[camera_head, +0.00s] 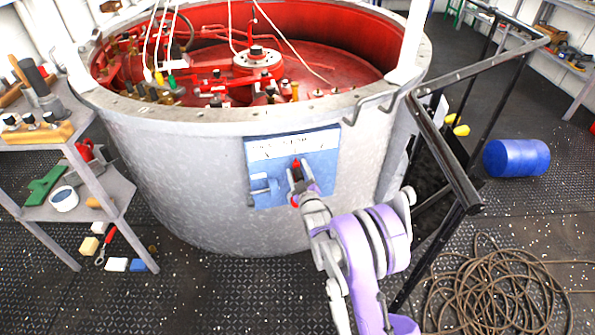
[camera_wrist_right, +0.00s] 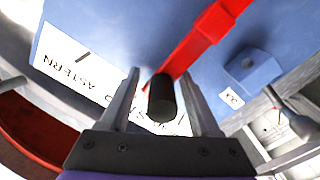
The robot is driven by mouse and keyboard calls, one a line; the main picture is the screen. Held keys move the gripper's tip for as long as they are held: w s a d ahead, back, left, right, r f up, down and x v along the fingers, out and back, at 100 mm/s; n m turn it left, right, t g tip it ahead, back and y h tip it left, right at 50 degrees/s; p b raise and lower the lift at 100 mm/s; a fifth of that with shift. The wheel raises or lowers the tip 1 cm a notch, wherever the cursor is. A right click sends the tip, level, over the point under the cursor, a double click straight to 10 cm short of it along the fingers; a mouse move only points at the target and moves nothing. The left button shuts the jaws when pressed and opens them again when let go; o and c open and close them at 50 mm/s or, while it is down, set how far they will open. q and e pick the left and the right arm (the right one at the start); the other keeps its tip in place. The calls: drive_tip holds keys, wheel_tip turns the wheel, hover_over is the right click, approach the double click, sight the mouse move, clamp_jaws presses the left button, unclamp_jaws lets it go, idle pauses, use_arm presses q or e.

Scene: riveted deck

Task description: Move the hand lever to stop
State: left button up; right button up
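The hand lever (camera_wrist_right: 208,35) is a red bar with a black cylindrical grip (camera_wrist_right: 162,98) at its end. It is mounted on a blue panel (camera_head: 325,165) on the side of the grey drum. In the head view only a little red of the lever (camera_head: 296,163) shows, at my right gripper. In the right wrist view my right gripper (camera_wrist_right: 159,78) is open, with one finger on each side of the black grip and visible gaps between. A white label (camera_wrist_right: 62,62) on the panel reads ASTERN; its other words are partly hidden. My left gripper is not in view.
The grey drum (camera_head: 190,170) has a red interior with fittings. A black railing (camera_head: 445,150) stands right of my right arm. A coiled rope (camera_head: 490,290) and a blue barrel (camera_head: 517,158) lie on the right floor. A tool shelf (camera_head: 95,195) stands at left.

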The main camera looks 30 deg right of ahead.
drive_tip(key=shift+s, duration=0.1)
drive_tip(key=v, duration=1)
drive_tip(key=shift+s+a+p, duration=0.2)
drive_tip(key=shift+s+p, duration=0.1)
drive_tip(key=shift+p, duration=0.15)
drive_tip(key=shift+r, duration=0.1)
